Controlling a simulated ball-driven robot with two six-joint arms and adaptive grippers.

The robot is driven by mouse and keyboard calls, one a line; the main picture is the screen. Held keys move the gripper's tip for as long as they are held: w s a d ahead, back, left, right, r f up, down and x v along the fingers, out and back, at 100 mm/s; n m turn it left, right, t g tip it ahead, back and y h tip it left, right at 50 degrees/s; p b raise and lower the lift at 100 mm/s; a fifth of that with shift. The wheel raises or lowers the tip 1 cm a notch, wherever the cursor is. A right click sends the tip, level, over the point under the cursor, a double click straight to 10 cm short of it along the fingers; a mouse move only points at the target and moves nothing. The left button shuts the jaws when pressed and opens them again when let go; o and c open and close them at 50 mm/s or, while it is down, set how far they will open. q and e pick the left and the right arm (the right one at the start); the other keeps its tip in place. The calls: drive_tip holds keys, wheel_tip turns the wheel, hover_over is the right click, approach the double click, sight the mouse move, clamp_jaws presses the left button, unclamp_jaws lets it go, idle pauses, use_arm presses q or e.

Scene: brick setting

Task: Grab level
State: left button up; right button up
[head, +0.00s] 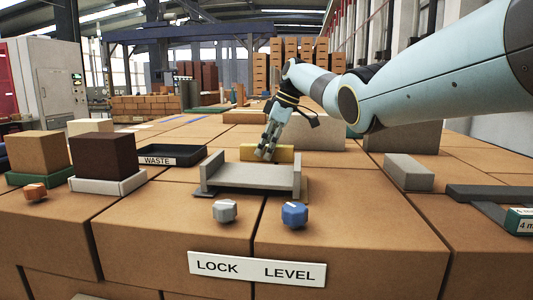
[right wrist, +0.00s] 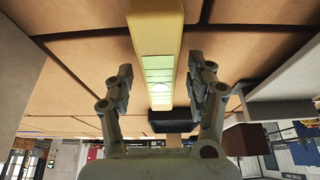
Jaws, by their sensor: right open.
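The level is a yellow bar (head: 285,154) lying behind the grey U-shaped fixture in the head view. In the right wrist view the yellow level (right wrist: 155,30) runs down the middle, with a pale green vial window. In the right wrist view my right gripper (right wrist: 160,78) is open, with one finger on each side of the level and gaps to both. The fixture hides the level's lower part. My left gripper is not in view.
The grey fixture (head: 252,177) stands just in front, with a grey knob (head: 225,211) and a blue knob (head: 294,214) before it. A black WASTE tray (head: 172,162) and a dark brown brick (head: 99,155) are left. A grey block (head: 408,172) lies right.

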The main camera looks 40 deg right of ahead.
drive_tip(key=shift+f, duration=0.1)
drive_tip(key=shift+c, duration=0.2)
clamp_jaws()
idle(0.4)
